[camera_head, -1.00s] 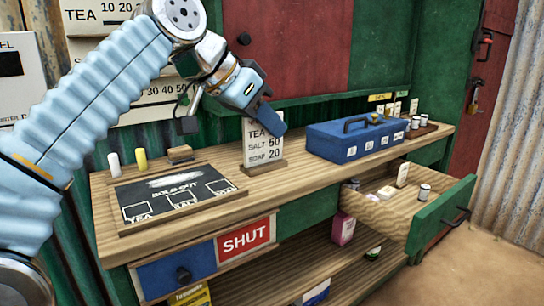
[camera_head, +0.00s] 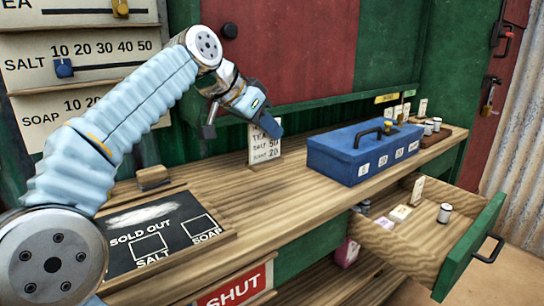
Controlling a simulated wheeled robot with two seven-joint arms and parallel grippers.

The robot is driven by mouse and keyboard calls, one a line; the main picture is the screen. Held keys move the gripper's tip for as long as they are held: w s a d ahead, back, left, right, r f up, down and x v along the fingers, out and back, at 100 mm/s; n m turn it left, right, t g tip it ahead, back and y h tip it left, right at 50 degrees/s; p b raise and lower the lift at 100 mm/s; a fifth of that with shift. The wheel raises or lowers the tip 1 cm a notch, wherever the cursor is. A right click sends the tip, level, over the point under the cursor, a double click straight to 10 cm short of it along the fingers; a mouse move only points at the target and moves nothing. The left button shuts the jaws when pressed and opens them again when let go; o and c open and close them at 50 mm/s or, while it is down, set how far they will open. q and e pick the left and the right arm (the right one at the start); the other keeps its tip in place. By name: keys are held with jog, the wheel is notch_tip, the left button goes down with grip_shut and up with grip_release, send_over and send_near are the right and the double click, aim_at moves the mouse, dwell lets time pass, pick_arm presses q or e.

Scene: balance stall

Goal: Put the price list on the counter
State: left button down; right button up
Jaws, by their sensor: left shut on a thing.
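The price list (camera_head: 264,148) is a small white card with dark lines for tea, salt and soap. It stands roughly upright at the back of the wooden counter (camera_head: 240,205), left of the blue cash box. My left gripper (camera_head: 265,122) is shut on its upper part, reaching in from the upper left. The fingers and arm hide some of its top. I cannot tell whether its lower edge rests on the counter or hangs just above it. My right gripper is out of view.
A blue box (camera_head: 360,158) with a handle stands to the right. A sold-out chalkboard (camera_head: 165,235) and a brush (camera_head: 153,178) are at left. An open drawer (camera_head: 470,240) holds small items. The counter's middle is clear.

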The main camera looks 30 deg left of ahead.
pick_arm(q)
jog(key=w+f, duration=0.2)
jog(key=f, duration=0.1)
jog(key=shift+w+a, duration=0.1)
jog(key=shift+a, duration=0.25)
jog(key=f, duration=0.1)
jog(key=w+f, duration=0.1)
jog(key=f+b, duration=0.1)
jog(key=f, duration=0.1)
jog(key=shift+w+a, duration=0.25)
jog(key=shift+f, duration=0.45)
jog(key=c, duration=1.2)
grip_release()
jog(key=shift+o, duration=0.2)
jog(key=v, duration=1.2)
jog(key=shift+p, duration=0.4)
jog(key=shift+s+d, duration=0.1)
